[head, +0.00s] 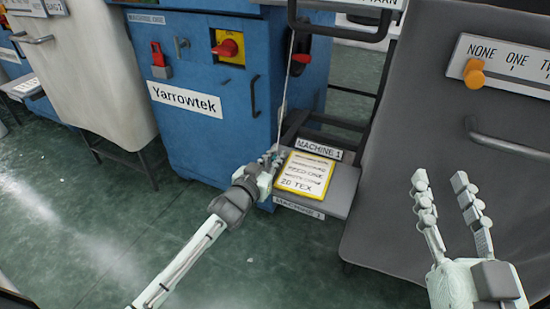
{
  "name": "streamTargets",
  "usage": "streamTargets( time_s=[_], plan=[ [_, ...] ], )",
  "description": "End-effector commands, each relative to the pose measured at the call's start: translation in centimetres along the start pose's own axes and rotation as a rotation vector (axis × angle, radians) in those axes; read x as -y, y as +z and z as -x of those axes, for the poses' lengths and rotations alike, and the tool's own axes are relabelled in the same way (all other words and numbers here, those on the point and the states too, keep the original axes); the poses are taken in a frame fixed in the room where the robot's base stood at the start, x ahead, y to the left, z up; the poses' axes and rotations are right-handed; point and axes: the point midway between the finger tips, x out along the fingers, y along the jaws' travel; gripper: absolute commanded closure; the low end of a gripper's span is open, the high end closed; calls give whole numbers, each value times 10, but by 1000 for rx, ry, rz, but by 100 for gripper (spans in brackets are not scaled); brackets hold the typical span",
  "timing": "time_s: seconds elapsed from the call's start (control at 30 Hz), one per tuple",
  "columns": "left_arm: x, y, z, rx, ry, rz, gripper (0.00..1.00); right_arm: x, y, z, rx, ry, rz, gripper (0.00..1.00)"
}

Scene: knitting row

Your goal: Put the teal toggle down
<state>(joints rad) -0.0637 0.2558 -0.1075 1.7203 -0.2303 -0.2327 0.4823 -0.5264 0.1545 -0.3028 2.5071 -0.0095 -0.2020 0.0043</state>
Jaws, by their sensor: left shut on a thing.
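My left gripper (270,160) reaches in from the lower left and is shut at the left edge of a small grey shelf. A small bit of the teal toggle (275,149) shows between its fingertips; the fingers hide most of it. A thin pale cord (284,90) runs from the top of the view down to these fingertips. I cannot tell whether the toggle touches the shelf. My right gripper (441,182) is open and empty at the lower right, in front of the grey machine panel.
A yellow-edged card (305,174) lies on the grey shelf (343,190), labelled MACHINE 1. The blue Yarrowtek cabinet (205,135) stands behind left, with a red switch (227,47). A grey panel (400,150) with an orange knob (474,76) fills the right. Green floor is clear in front.

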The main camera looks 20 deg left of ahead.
Motion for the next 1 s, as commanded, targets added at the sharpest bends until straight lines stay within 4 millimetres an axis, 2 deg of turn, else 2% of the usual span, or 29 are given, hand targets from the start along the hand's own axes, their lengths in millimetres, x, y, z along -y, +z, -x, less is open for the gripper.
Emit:
streamTargets(
  time_s=[0.17, 0.2, 0.37, 0.73, 0.87, 1.0],
  plan=[
    [0, 3, 0, 1, 0, 0, 96, 1, -3, 0, -15, -2, -3, 60],
    [0, 3, 0, 1, 0, 0, 87, 2, -4, 0, -21, -3, -4, 60],
    [0, 2, 0, 1, 0, 0, 67, 2, -5, 0, -22, -4, -4, 60],
    [0, -1, 0, 0, 0, -1, 67, 2, -3, 0, -9, -3, -2, 60],
    [0, 0, 19, 3, 0, 1, 67, -7, 14, 1, 72, 14, 14, 60],
    [0, 1, 50, 5, 0, 1, 67, -16, 34, 4, 176, 29, 30, 60]
  ],
)
